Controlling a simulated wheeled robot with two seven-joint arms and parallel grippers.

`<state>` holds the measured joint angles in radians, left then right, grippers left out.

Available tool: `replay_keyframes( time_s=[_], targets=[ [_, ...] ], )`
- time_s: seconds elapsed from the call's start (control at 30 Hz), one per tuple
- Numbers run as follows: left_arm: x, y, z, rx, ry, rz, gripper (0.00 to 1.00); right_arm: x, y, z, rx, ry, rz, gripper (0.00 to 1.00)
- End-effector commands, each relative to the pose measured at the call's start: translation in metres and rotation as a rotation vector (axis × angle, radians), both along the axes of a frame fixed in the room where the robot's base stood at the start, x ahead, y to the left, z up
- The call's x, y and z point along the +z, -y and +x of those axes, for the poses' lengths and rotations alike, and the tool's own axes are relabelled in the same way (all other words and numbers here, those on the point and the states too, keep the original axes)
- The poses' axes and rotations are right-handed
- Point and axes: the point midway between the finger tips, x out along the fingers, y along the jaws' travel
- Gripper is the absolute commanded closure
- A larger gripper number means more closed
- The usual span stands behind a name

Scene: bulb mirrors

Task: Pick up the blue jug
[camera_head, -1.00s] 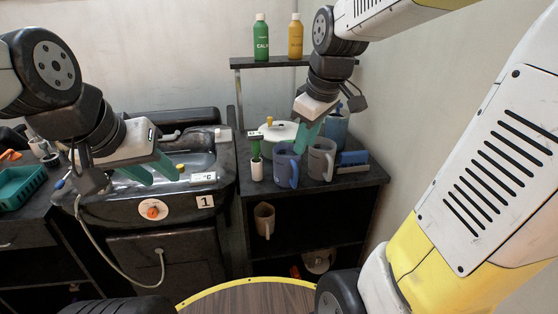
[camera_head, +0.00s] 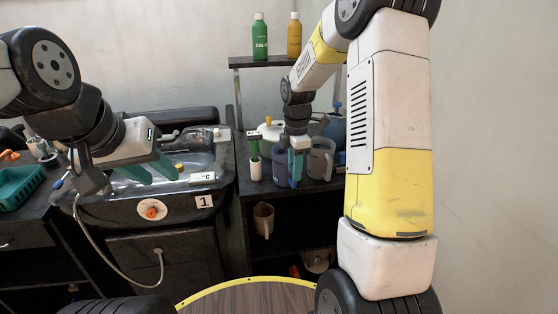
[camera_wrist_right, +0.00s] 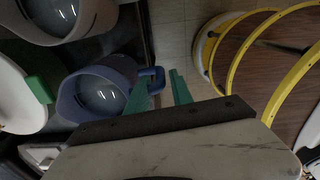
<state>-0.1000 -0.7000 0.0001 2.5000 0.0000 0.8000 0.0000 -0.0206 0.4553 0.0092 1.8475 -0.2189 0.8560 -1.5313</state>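The blue jug (camera_head: 279,168) stands on the dark shelf top, partly hidden behind my right gripper in the head view. In the right wrist view the jug (camera_wrist_right: 75,100) is seen from above, with its blue handle (camera_wrist_right: 152,77) sticking out to the right. My right gripper (camera_head: 297,178) is open; its teal fingers (camera_wrist_right: 162,88) point at the handle, which shows at the left finger's tip and partly in the gap. I cannot tell whether they touch. My left gripper (camera_head: 156,172) is open and empty over the front of the sink.
A grey jug (camera_head: 321,160) stands close to the right of the blue jug. A green-handled brush (camera_head: 254,155) is to its left, a white lidded pot (camera_head: 270,130) behind. A beige mug (camera_head: 263,217) sits on the lower shelf. A round yellow-rimmed wooden table (camera_head: 250,295) is in front.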

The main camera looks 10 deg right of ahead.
Motion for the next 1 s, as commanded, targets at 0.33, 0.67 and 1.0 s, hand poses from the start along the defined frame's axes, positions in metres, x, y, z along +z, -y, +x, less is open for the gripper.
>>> replay_keyframes(
  time_s=[0.33, 0.67, 1.0],
  targets=[
    [0.0, 0.0, 0.0, 0.0, 0.0, 0.0, 0.64, -0.042, -0.002, -0.001, -0.001, 0.001, 0.001, 0.73],
    [0.0, 0.0, 0.0, 0.0, 0.0, 0.0, 0.64, -0.042, -0.002, -0.001, -0.001, 0.001, 0.001, 0.96],
    [0.0, 0.0, 0.0, 0.0, 0.0, 0.0, 0.64, -0.042, -0.002, -0.001, -0.001, 0.001, 0.001, 1.0]
  ],
)
